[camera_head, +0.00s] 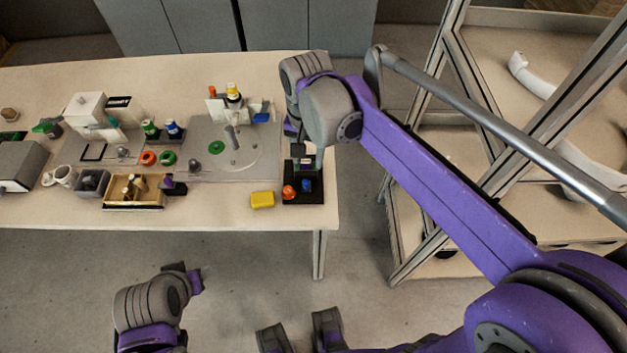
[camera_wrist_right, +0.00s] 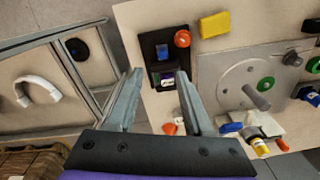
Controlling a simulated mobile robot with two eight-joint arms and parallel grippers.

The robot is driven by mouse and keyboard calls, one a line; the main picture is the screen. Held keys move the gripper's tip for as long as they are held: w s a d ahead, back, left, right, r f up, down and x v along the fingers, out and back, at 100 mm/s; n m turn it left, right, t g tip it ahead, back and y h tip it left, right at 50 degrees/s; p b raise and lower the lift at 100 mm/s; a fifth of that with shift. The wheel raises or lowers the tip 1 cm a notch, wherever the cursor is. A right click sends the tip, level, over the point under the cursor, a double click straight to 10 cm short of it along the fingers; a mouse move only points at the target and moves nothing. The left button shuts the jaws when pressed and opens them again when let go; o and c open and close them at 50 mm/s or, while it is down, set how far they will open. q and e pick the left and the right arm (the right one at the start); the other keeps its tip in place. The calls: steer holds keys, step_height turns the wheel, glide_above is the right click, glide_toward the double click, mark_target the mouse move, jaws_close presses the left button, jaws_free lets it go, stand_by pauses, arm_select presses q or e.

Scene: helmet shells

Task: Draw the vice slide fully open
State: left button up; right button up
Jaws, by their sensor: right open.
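A small fixture on a black base (camera_head: 290,198), which looks like the vice, stands at the table's right end. It has an orange-red knob (camera_head: 288,192) and a blue part (camera_head: 306,185). In the right wrist view the black base (camera_wrist_right: 149,43), the red knob (camera_wrist_right: 182,38) and the blue part (camera_wrist_right: 162,51) lie just beyond the fingertips. I cannot tell how far its slide is drawn. My right gripper (camera_wrist_right: 157,76) is open over the fixture's near part in that view, with nothing clearly held. My left arm shows at the lower left in the head view, but its gripper is not clearly visible.
A yellow block (camera_head: 262,200) lies beside the fixture. A grey plate (camera_head: 205,165) with a lever, a green ring and bottles is to its left. Further left are a wooden tray (camera_head: 135,206) and several small parts. A metal frame rack (camera_head: 400,215) stands right of the table.

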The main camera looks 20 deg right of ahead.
mark_target(306, 181)
steer(key=f, duration=0.3)
steer(key=f+b, duration=0.1)
steer(key=f, duration=0.3)
steer(key=w+f, duration=0.1)
steer(key=f, duration=0.3)
steer(key=shift+a, duration=0.2)
jaws_close()
stand_by(1.1)
